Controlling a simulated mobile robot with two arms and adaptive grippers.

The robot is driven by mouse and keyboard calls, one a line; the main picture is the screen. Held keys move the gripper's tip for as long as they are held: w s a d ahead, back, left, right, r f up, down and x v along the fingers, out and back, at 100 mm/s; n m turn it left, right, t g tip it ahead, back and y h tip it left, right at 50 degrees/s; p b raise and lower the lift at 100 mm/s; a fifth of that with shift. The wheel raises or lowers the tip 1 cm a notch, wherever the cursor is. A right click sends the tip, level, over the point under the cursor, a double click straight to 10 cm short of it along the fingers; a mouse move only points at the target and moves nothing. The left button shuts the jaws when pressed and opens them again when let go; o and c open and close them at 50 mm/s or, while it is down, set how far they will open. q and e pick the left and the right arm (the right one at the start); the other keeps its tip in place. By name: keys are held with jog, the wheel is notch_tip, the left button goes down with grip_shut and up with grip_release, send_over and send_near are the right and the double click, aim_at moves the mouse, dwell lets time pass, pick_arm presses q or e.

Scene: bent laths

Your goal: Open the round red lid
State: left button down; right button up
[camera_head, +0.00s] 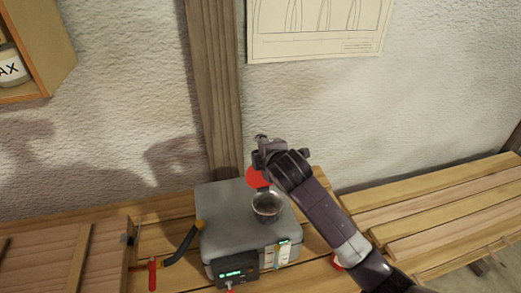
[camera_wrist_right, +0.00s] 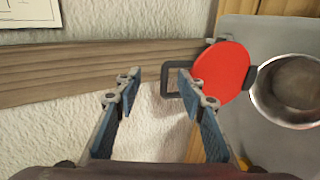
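The round red lid (camera_head: 257,177) is at the back of the round metal opening (camera_head: 267,207) on top of a grey box (camera_head: 222,212). In the right wrist view the lid (camera_wrist_right: 221,73) stands clear of the opening (camera_wrist_right: 293,92), joined to its rim by a dark hinge. A dark loop handle (camera_wrist_right: 173,82) sticks out from the lid's far side. My right gripper (camera_head: 266,148) is above the lid and partly hides it in the head view. Its fingers (camera_wrist_right: 158,82) are apart and empty, the right one close to the handle; contact is unclear. My left gripper is not in view.
A wooden post (camera_head: 212,90) rises against the wall behind the box. Wooden laths (camera_head: 450,205) lie at right. A shelf (camera_head: 42,60) hangs at upper left.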

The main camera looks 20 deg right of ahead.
jog(key=shift+s, duration=0.1)
jog(key=v, duration=0.9)
